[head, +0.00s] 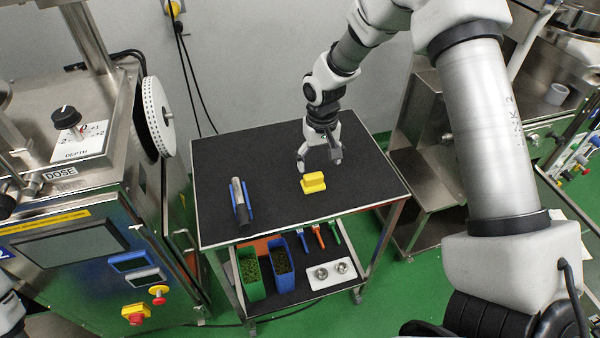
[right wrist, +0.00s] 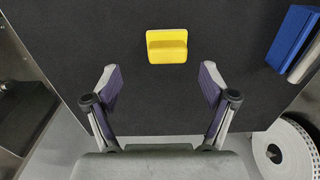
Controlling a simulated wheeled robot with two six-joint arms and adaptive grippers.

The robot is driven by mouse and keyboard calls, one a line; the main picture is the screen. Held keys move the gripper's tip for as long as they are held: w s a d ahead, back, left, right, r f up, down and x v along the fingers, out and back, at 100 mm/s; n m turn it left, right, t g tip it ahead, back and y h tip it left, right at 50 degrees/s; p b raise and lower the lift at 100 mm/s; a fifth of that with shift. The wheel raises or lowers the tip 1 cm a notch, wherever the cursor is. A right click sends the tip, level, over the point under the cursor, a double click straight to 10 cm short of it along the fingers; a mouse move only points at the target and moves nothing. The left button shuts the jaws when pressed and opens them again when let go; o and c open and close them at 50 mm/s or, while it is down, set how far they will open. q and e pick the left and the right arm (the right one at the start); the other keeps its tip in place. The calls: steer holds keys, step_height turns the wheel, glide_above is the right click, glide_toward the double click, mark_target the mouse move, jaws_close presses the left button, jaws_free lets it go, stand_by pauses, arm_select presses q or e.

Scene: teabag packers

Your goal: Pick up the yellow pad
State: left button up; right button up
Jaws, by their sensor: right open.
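The yellow pad (head: 313,183) lies on the black top of the cart (head: 265,165), towards its middle. It has a flat base with a raised grip block on it. My right gripper (head: 319,164) is open and empty, just behind the pad in the head view. In the right wrist view, the pad (right wrist: 167,47) is ahead of the open fingers (right wrist: 160,80), roughly centred between them and not touching them. My left gripper is not in view.
A blue holder with a grey cylindrical tool (head: 241,203) lies on the cart top at left. The lower shelf holds a green bin (head: 250,275), a blue bin (head: 282,265) and a white tray (head: 331,278). A dosing machine (head: 80,245) stands left. The cart top around the pad is clear.

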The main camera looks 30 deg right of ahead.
mark_target(314, 176)
steer(key=f, duration=0.1)
steer(key=f+p, duration=0.1)
steer(key=a+f, duration=0.1)
steer(key=f, duration=0.1)
steer(key=shift+w+p, duration=0.3)
steer(key=shift+w, duration=0.1)
step_height(314, 176, down, 3)
steer(key=shift+d+r, duration=0.15)
steer(key=shift+r, duration=0.05)
steer(key=shift+s+r, duration=0.1)
steer(key=c, duration=1.2)
steer(key=shift+c, duration=0.2)
steer(key=shift+r, duration=0.45)
step_height(314, 176, up, 2)
steer(key=shift+r+b, duration=0.1)
steer(key=shift+b, duration=0.6)
steer(key=s+a+r+b, duration=0.1)
steer(key=s+a+b, duration=0.2)
steer(key=s+a, duration=0.8)
steer(key=shift+s+r+b, duration=0.3)
steer(key=shift+s+r, duration=0.1)
